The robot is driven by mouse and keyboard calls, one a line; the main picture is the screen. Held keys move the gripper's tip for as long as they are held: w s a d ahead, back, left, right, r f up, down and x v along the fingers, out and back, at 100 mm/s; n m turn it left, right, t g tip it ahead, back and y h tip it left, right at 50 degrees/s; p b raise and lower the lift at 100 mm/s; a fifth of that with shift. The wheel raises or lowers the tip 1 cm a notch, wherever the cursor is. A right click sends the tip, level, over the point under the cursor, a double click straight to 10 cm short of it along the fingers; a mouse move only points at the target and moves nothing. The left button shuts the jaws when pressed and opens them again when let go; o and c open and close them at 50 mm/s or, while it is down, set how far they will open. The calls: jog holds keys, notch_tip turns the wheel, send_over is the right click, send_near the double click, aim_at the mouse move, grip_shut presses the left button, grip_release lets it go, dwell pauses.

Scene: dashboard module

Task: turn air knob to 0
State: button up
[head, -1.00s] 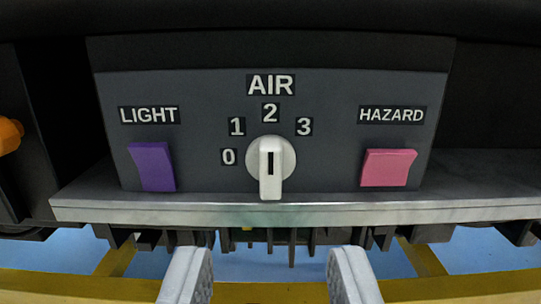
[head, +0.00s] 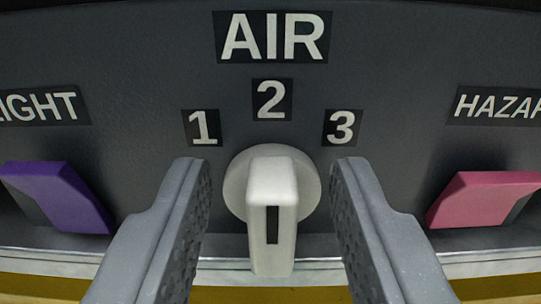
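The white air knob (head: 272,210) sits on the dark panel under the AIR label (head: 272,37). Its raised bar stands vertical, in line with the 2 (head: 271,99), and bears a black mark on its front. The 1 (head: 202,128) and the 3 (head: 343,127) show to either side. The 0 is hidden, apparently behind my left finger. My gripper (head: 268,172) is open, with one finger on each side of the knob. A gap shows between each finger and the knob's bar.
A purple light switch (head: 60,195) is on the left and a pink hazard switch (head: 482,198) on the right, each outside my fingers. A grey metal ledge (head: 325,247) runs below the panel, with a yellow bar (head: 310,280) under it.

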jog(key=shift+w, duration=0.25)
jog(key=shift+s+r, duration=0.15)
grip_shut()
